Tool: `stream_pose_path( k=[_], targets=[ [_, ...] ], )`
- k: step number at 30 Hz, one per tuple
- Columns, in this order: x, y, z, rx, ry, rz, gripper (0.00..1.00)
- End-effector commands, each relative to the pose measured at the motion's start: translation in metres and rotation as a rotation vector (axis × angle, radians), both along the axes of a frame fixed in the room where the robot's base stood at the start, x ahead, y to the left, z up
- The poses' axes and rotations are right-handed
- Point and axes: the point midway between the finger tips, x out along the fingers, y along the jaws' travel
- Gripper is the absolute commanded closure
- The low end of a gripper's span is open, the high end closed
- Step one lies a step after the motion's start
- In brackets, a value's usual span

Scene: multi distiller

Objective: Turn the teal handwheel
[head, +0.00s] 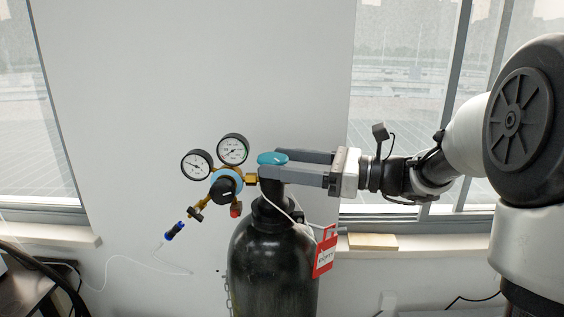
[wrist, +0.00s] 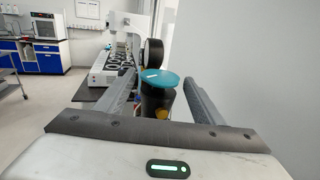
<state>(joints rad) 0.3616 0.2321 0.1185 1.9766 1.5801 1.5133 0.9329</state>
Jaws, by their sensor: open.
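The teal handwheel (head: 272,158) is a small flat disc on top of a black gas cylinder (head: 272,262). My gripper (head: 283,164) comes in from the right, level, with its two grey fingers apart. In the head view one finger lies behind the handwheel and the other in front of it. In the wrist view the handwheel (wrist: 159,80) stands between the open fingers, near their tips, with a gap to each side. I cannot tell contact from the head view.
A regulator with two round gauges (head: 233,149) and a black knob (head: 223,190) sits just left of the handwheel. A red tag (head: 325,252) hangs at the cylinder's right. A wall (head: 200,80) and windows stand behind. Benches (wrist: 32,55) show far off in the wrist view.

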Motion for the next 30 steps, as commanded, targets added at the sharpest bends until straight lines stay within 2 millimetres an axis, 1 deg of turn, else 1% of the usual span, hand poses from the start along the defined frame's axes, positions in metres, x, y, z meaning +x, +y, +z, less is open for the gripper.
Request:
stream_pose_path(
  k=[3, 9, 10, 14, 15, 16, 23, 30],
  targets=[
    [0.0013, 0.0034, -0.0002, 0.0, 0.0, -0.001, 0.38],
    [0.0014, 0.0034, -0.0003, 0.0, 0.0, -0.001, 0.38],
    [0.0013, 0.0034, -0.0003, 0.0, 0.0, -0.001, 0.4],
    [0.0013, 0.0033, -0.0003, 0.0, 0.0, -0.001, 0.62],
    [0.0013, 0.0033, -0.0003, 0.0, 0.0, -0.001, 0.69],
    [0.0013, 0.0032, -0.0003, 0.0, 0.0, -0.001, 0.72],
    [0.0002, 0.0035, -0.0004, -0.001, 0.001, -0.022, 0.72],
    [-0.0028, 0.0046, -0.0006, -0.002, 0.002, -0.139, 0.72]
  ],
)
